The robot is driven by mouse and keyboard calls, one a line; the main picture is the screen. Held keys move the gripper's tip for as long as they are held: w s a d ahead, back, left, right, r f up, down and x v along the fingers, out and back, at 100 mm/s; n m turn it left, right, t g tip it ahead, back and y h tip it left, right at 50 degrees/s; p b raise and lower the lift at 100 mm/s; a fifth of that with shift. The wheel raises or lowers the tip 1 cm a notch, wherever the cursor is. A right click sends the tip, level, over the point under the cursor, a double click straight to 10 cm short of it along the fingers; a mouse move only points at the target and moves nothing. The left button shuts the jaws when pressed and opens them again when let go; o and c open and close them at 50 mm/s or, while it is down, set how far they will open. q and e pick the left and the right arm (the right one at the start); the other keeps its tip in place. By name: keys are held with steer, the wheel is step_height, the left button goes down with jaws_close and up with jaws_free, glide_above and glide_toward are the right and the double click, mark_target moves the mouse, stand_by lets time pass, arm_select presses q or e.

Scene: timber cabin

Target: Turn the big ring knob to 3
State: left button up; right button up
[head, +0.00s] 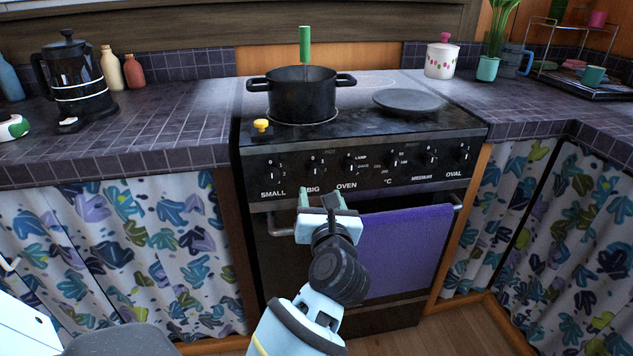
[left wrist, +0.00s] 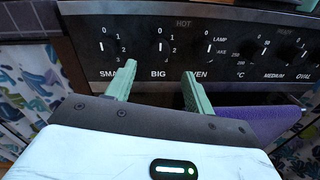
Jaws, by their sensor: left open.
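The big ring knob (head: 314,170) is a black knob on the oven's front panel, above the label BIG. In the left wrist view the knob (left wrist: 160,48) has an upright white mark that appears to point to 0 at its top. Numbers run down its right side. My left gripper (head: 318,194) is open and empty, just below and in front of the knob. In the left wrist view its green fingertips (left wrist: 159,70) stand on either side of the BIG label, short of the knob. My right gripper is not in view.
A black pot (head: 302,97) stands on the stove top, with a yellow object (head: 261,125) at the front left edge. Neighbouring knobs, SMALL (head: 270,173) and OVEN (head: 349,162), sit close by. A purple towel (head: 405,248) hangs on the oven handle (head: 283,232).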

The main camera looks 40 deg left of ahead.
mark_target(315, 175)
arm_select(q)
steer(key=shift+b+x, duration=0.4)
steer(key=shift+x, duration=3.4)
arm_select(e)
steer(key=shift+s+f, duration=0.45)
